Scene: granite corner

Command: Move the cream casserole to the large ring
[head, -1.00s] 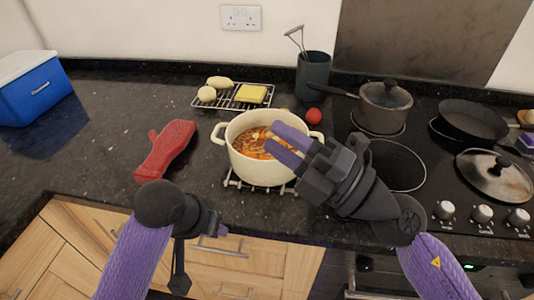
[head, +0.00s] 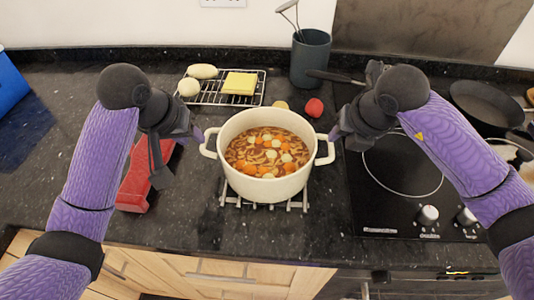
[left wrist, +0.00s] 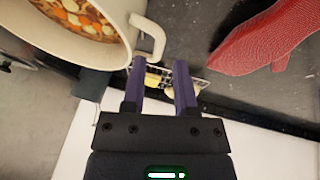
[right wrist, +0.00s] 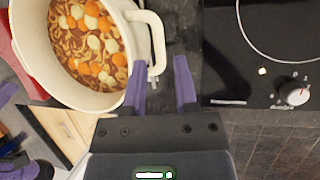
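The cream casserole (head: 264,190), full of soup with carrots and pale pieces, stands upright on a metal trivet (head: 229,199) on the granite counter. The large ring (head: 402,190) is a bare circle on the black hob to its right, partly hidden by my right arm. My left gripper (head: 199,136) is open at the casserole's left handle; in the left wrist view the handle (left wrist: 151,40) lies just ahead of the fingertips. My right gripper (head: 335,134) is open at the right handle; in the right wrist view that handle (right wrist: 156,42) lies just ahead of the fingertips.
A red oven mitt (head: 135,190) lies left of the casserole, under my left arm. Behind are a wire rack (head: 214,96) with yellow food, a red tomato (head: 314,107) and a utensil pot (head: 310,62). A frying pan (head: 484,103) sits at the hob's back right.

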